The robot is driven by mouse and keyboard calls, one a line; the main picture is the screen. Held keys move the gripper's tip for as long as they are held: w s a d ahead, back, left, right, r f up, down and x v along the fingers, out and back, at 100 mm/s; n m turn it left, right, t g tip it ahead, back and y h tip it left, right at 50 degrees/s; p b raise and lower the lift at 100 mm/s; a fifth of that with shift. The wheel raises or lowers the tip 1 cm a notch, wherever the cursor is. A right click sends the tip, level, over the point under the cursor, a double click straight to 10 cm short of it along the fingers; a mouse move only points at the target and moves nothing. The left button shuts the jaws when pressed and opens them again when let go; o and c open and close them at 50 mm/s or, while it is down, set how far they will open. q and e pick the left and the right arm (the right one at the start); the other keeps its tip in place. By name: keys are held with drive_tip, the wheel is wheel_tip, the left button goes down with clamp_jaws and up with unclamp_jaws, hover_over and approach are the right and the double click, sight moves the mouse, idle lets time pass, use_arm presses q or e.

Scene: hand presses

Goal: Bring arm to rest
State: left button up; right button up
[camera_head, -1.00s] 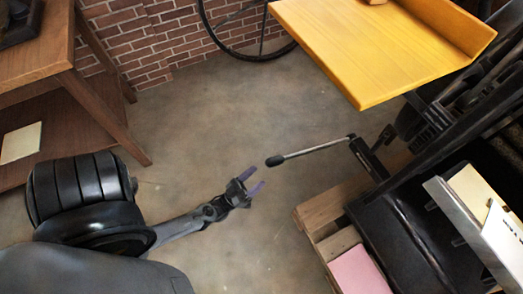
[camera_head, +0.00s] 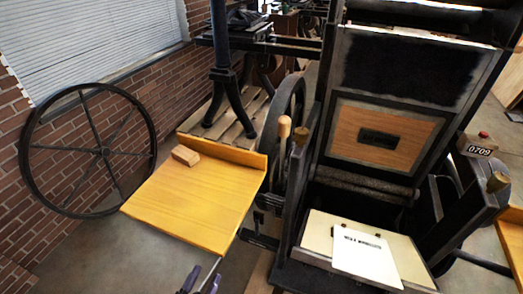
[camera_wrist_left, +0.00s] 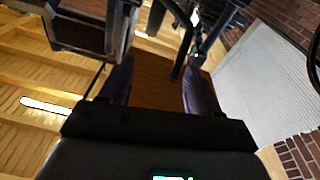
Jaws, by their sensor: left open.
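My left gripper (camera_head: 201,281) shows at the bottom edge of the head view, only its purple fingertips in the picture. The fingers are apart with nothing between them. They are just below the front corner of the yellow wooden board (camera_head: 196,198). A thin metal rod (camera_head: 211,268) comes down close to the fingertips; I cannot tell whether they touch. In the left wrist view the two purple fingers (camera_wrist_left: 158,88) are spread and empty. My right gripper is not in view.
A small wooden block (camera_head: 185,155) lies on the yellow board. The large black press (camera_head: 392,75) stands to the right, with a printed sheet (camera_head: 365,256) on its lower bed. A spoked wheel (camera_head: 103,150) leans by the brick wall. Some floor at lower left is clear.

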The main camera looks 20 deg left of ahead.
use_arm(q)
drive_tip(key=d+r+m+g+p, duration=0.1)
drive_tip(key=d+r+g+p, duration=0.3)
drive_tip(key=r+g, duration=0.25)
drive_tip(key=s+a+m+g+y, duration=0.1)
drive_tip(key=s+m+g+y, duration=0.1)
drive_tip(key=s+g, duration=1)
wheel_tip(320, 180, up, 36)
drive_tip(key=s+t+p, duration=0.1)
drive_tip(key=t+p, duration=0.1)
drive_tip(key=p, duration=3.6)
drive_tip(key=shift+s+r, duration=0.15)
drive_tip(key=shift+s, duration=0.05)
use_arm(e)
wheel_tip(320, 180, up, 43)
use_arm(q)
drive_tip(key=shift+a+t, duration=0.1)
drive_tip(key=shift+t, duration=0.15)
wheel_tip(320, 180, down, 52)
drive_tip(key=b, duration=5.1)
drive_tip(key=shift+r+b, duration=0.15)
drive_tip(key=shift+b, duration=0.25)
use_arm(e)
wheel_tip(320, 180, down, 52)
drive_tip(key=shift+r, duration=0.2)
